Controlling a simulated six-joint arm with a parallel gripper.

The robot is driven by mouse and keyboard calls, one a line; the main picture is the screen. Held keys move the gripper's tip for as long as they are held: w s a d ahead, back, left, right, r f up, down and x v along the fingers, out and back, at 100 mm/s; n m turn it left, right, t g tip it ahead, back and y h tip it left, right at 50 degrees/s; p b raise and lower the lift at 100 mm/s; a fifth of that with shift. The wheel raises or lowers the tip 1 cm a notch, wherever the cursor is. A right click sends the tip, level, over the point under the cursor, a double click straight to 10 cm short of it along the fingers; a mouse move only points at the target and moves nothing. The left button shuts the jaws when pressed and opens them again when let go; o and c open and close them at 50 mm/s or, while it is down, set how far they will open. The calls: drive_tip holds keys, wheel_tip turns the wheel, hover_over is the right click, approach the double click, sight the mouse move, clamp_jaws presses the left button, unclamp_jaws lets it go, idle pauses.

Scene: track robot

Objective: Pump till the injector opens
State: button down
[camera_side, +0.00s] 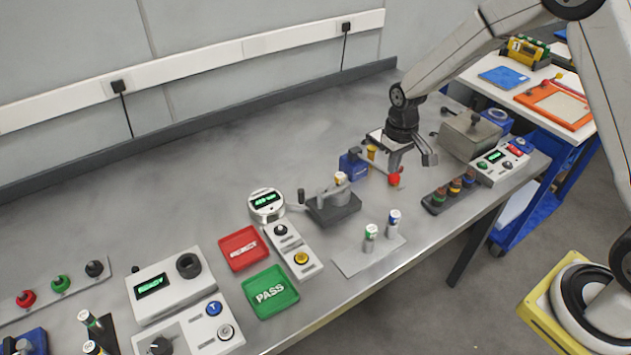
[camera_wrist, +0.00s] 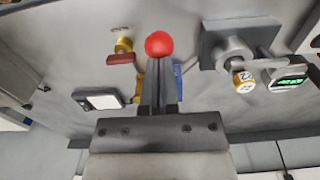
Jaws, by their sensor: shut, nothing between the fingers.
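The blue pump body (camera_side: 353,165) stands near the middle of the bench, with a brass fitting (camera_side: 371,152) beside it. A red ball knob (camera_side: 395,180) sits to its right, and the ball also shows in the wrist view (camera_wrist: 159,44). My gripper (camera_side: 393,168) points down just above the ball; in the wrist view its closed fingertips (camera_wrist: 163,60) reach the ball's edge. I cannot tell whether they touch. The fingers hold nothing. They partly hide the pump in the wrist view. A small labelled cylinder (camera_wrist: 242,80) is at a grey fixture (camera_side: 333,208) left of the pump.
A round gauge with a green display (camera_side: 267,200) stands left of the fixture. Two labelled cylinders (camera_side: 370,232) stand on a light mat in front. A grey lidded box (camera_side: 470,134) and a dark rack (camera_side: 448,194) are to the right. The bench behind the pump is clear.

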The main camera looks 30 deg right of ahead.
drive_tip(key=shift+f, duration=1.45)
drive_tip(key=shift+r, duration=0.15)
wheel_tip(320, 180, up, 11)
drive_tip(key=shift+f, duration=0.2)
idle(1.0)
idle(0.8)
